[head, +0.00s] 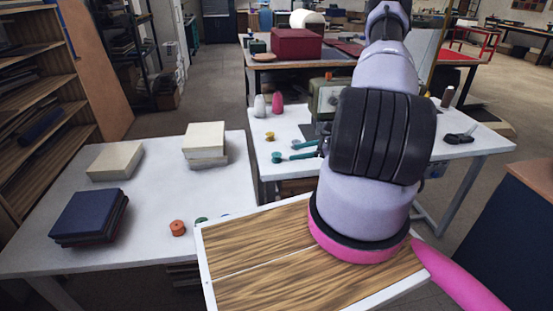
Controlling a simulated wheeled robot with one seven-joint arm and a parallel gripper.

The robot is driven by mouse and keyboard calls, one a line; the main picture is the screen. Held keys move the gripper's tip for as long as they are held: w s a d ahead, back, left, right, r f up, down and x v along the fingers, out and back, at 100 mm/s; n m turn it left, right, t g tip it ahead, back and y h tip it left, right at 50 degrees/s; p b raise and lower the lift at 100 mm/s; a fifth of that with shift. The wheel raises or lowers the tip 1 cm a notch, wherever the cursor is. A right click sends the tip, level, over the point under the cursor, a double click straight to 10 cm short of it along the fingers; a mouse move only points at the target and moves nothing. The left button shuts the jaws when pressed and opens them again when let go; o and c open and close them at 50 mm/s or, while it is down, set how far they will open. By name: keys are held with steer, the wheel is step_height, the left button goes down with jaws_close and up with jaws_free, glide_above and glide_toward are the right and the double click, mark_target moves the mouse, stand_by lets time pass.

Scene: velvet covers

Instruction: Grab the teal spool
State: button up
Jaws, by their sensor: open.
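A small dark green or teal thing (201,220) shows on the near white table (110,262). Its lower part is cut off by the wood-grained panel in front, so I cannot tell for sure that it is the teal spool. A tiny bluish thing (225,216) peeks over the same edge to its right. An orange spool (178,228) stands to its left. On the farther white table, a teal thing (276,157) with a rounded end lies beside my arm; its shape is unclear. My gripper is out of view; only my thick lavender arm shows, on the right.
Dark blue books (88,218), a cream block (115,161) and a stacked cream box (204,144) stand on the near table. The farther table holds a yellow spool (270,136), a pink cone (277,102) and a white cone (259,107). Shelves (42,85) stand at left.

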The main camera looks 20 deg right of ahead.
mark_target(279, 155)
steer(key=x, duration=0.8)
steer(key=shift+a, duration=0.15)
jaws_close()
